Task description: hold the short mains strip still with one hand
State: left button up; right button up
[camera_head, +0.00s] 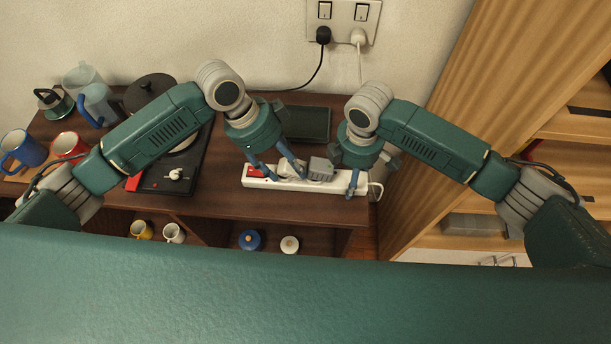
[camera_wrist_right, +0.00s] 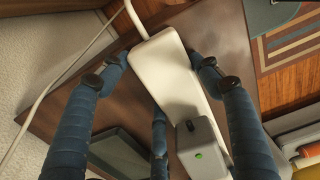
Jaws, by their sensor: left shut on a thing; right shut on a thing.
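The short white mains strip (camera_head: 335,188) lies along the front edge of the dark wooden top. It has a red switch (camera_head: 256,171) at its left end. A grey adapter (camera_head: 320,169) with a green light sits in it, and also shows in the right wrist view (camera_wrist_right: 198,150). My right gripper (camera_head: 353,184) is shut on the strip's right end, with one finger on each side in the wrist view (camera_wrist_right: 163,66). My left gripper (camera_head: 286,175) is shut on a white plug (camera_head: 287,169) at the strip, partly hidden by its fingers.
A wall socket (camera_head: 343,18) holds a black and a white plug, with cords hanging down. A dark tray (camera_head: 305,124) lies behind the strip. A record player (camera_head: 165,178), mugs (camera_head: 70,146) and a jug (camera_head: 97,103) stand left. A wooden shelf unit (camera_head: 440,150) stands right.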

pick_arm(q)
jog(key=o, duration=1)
jog(key=shift+w+a+f+y, duration=0.15)
jog(key=shift+a+f, duration=0.15)
jog(key=shift+a, duration=0.2)
jog(key=shift+w+a+f+y, duration=0.15)
jog(key=shift+a+f, duration=0.15)
jog(key=shift+a, duration=0.15)
jog(key=o, duration=0.3)
jog(key=shift+w, duration=0.1)
jog(key=shift+r, duration=0.1)
jog(key=shift+r, duration=0.25)
jog(key=v, duration=1.1)
jog(key=shift+r, duration=0.25)
